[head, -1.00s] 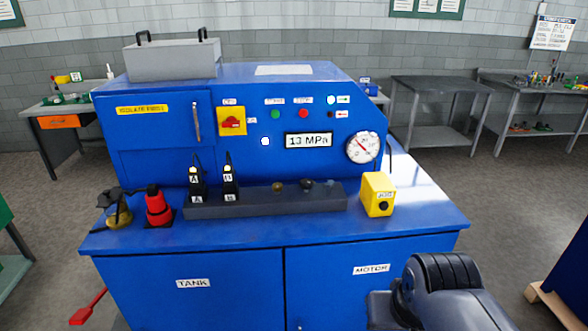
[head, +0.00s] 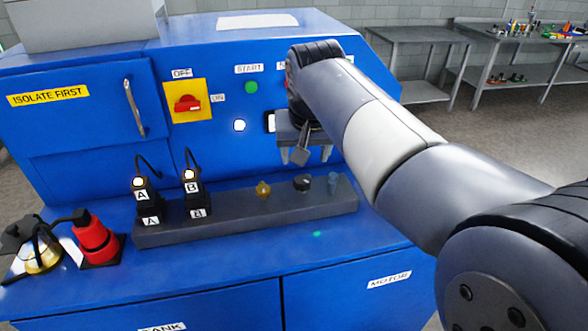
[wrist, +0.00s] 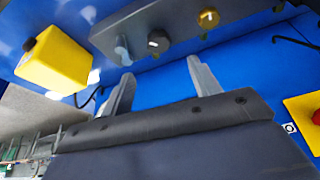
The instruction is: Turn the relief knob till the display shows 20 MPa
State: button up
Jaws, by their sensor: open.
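A dark manifold block (head: 230,217) on the blue bench carries a brass knob (head: 263,188), a black knob (head: 302,183) and a grey-blue fitting (head: 333,181). No label tells me which is the relief knob. In the wrist view the black knob (wrist: 159,40) lies just beyond the space between my fingers, with the brass knob (wrist: 208,18) to its right. My gripper (head: 305,157) is open and empty, pointing down above the black knob, apart from it; its fingers also show in the wrist view (wrist: 160,72). The display (head: 269,122) is almost wholly hidden by my arm; its number cannot be read.
Two black connectors marked A and B (head: 190,190) with cables stand at the block's left. A red bottle-like item (head: 95,238) is further left. A yellow box (wrist: 58,60) shows in the wrist view. The red switch (head: 187,103) is on the panel behind.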

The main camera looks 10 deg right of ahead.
aim_at(302, 179)
jog(key=x, duration=0.9)
jog(key=shift+w+f+p, duration=0.1)
jog(key=shift+f+p, duration=0.3)
jog(key=shift+c, duration=0.6)
jog(key=c, duration=0.9)
jog(key=shift+m, duration=0.3)
